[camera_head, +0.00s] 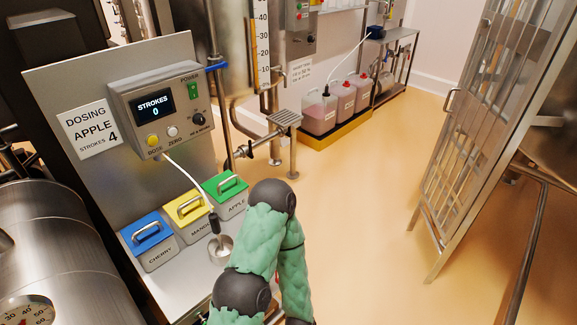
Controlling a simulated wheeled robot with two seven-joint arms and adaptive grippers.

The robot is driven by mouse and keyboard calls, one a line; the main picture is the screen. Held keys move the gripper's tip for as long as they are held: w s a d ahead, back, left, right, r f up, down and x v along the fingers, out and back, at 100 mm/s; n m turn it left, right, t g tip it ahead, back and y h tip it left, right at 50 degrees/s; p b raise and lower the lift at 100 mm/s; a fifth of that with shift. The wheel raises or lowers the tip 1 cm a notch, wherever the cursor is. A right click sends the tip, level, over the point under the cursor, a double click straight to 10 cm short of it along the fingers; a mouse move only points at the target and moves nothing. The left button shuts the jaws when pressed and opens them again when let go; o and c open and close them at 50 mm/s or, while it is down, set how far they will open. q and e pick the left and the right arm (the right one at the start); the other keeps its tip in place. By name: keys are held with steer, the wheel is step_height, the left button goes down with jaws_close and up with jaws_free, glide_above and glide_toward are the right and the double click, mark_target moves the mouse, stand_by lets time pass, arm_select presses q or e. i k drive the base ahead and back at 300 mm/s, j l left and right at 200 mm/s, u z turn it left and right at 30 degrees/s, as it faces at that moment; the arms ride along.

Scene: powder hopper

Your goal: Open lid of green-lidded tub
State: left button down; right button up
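The green-lidded tub, labelled APPLE (237,207), stands at the right end of a row of three tubs on the steel bench. Its green lid (212,186) lies flat on top, closed, with a metal loop handle (229,181) standing up. A bent green arm of mine with dark joints rises from the bottom edge, right of the tub and in front of its lower right side. Neither of my grippers shows in this view, and I see nothing touching the lid.
Blue-lidded CHERRY (152,258) and yellow-lidded MANGO (199,233) tubs sit to the left, both closed. A dark nozzle (214,223) on a white tube is by a metal cup (221,250). The dosing box (160,107) reads STROKES 0. Open floor lies right.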

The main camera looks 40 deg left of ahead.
mark_target(225, 185)
steer(key=i+l+z, duration=0.1)
steer(key=i+z, duration=0.15)
steer(key=i, duration=0.65)
steer(key=i+u, duration=0.2)
steer(key=u, duration=0.15)
steer(key=i+u, duration=0.2)
steer(key=u, duration=0.2)
steer(key=i+l+u, duration=0.15)
steer(key=u, duration=0.2)
steer(key=i, duration=0.05)
